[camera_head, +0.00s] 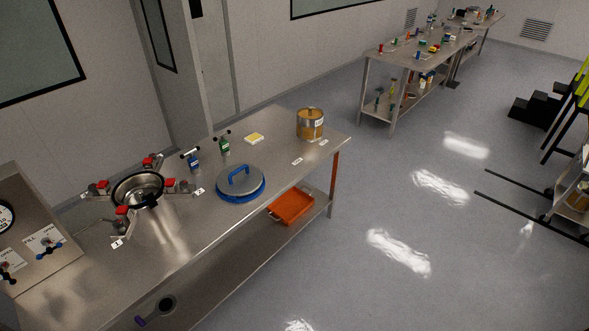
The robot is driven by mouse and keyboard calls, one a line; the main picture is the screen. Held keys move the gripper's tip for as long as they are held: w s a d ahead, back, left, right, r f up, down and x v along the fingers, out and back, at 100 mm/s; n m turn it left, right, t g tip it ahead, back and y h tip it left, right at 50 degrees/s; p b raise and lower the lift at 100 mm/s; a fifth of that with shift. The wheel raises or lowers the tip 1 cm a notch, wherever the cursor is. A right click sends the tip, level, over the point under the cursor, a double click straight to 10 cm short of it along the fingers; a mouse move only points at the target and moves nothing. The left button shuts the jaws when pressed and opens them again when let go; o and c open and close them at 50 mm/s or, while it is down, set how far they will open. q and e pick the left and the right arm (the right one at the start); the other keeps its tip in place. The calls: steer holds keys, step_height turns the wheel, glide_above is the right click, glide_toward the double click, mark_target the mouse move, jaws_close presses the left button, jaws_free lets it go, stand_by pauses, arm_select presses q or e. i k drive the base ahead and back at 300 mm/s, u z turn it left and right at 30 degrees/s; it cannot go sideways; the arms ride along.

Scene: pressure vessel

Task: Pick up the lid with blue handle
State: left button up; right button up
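The lid (227,192) is a round grey disc with a blue rim. It lies flat on the steel table (205,235), near its front edge. Its blue handle (239,176) arches upward from the top of the lid. To the left of the lid stands the open steel pressure vessel (138,187), with several red-topped clamps (187,187) around it. Neither of my grippers shows in the head view, so nothing is seen touching the lid.
Behind the lid stand a blue bottle (193,163), a green bottle (224,146) and a yellow pad (254,138). A tan-filled container (310,124) stands at the table's right end. An orange tray (291,206) sits on the lower shelf. Open floor (430,230) lies to the right.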

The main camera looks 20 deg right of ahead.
mark_target(237, 180)
steer(key=z, duration=0.6)
steer(key=i, duration=1.35)
steer(key=u, duration=0.9)
steer(key=i, duration=0.5)
steer(key=u, duration=0.45)
